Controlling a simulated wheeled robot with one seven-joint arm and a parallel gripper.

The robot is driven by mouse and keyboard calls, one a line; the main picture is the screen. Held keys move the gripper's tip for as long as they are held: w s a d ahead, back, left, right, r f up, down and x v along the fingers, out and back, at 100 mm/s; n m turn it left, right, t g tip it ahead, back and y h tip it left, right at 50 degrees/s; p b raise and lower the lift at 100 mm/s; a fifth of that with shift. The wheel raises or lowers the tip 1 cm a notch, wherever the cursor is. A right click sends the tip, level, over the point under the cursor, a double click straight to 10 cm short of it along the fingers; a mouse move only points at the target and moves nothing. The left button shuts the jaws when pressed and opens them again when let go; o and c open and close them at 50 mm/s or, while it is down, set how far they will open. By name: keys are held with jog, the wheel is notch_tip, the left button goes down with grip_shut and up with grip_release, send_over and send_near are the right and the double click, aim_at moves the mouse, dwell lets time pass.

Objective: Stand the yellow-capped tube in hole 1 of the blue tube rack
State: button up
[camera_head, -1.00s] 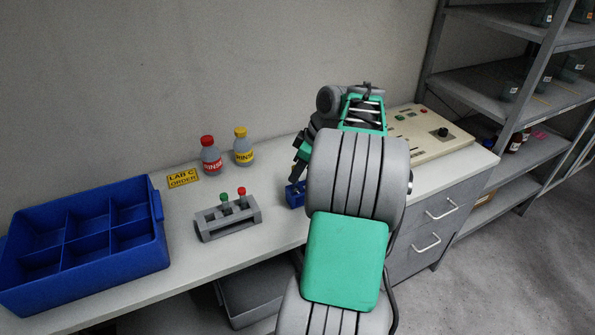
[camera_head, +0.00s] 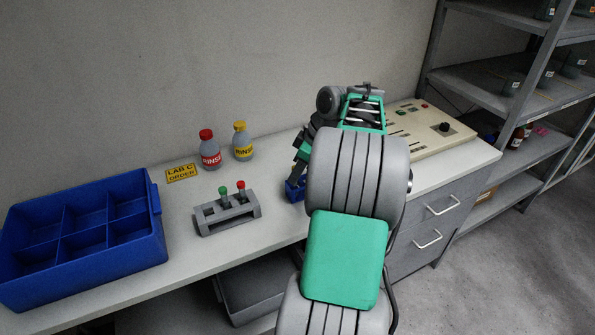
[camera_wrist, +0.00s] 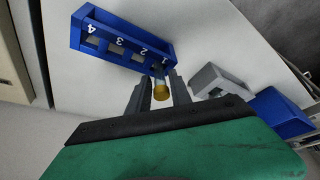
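The blue tube rack (camera_wrist: 122,40) stands on the bench, its holes numbered 1 to 4. It shows only partly behind my arm in the head view (camera_head: 294,189). The yellow-capped tube (camera_wrist: 160,91) is at the end marked 1 in the wrist view. Its clear body points into the rack there, but how deep it sits is hidden. My gripper (camera_wrist: 160,88) has a finger on each side of the tube, close against it, and appears shut on it.
A grey rack (camera_head: 228,214) with a green-capped and a red-capped tube stands left of the blue rack. Two bottles (camera_head: 208,151) (camera_head: 242,143) stand behind it. A blue divided bin (camera_head: 150,250) is at far left. A cream panel device (camera_head: 430,133) is at right.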

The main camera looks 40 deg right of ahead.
jog(key=o, duration=0.3)
jog(key=p+v, duration=0.1)
jog(key=v, duration=0.7)
jog(key=shift+w+p, duration=0.1)
jog(key=shift+p, duration=0.25)
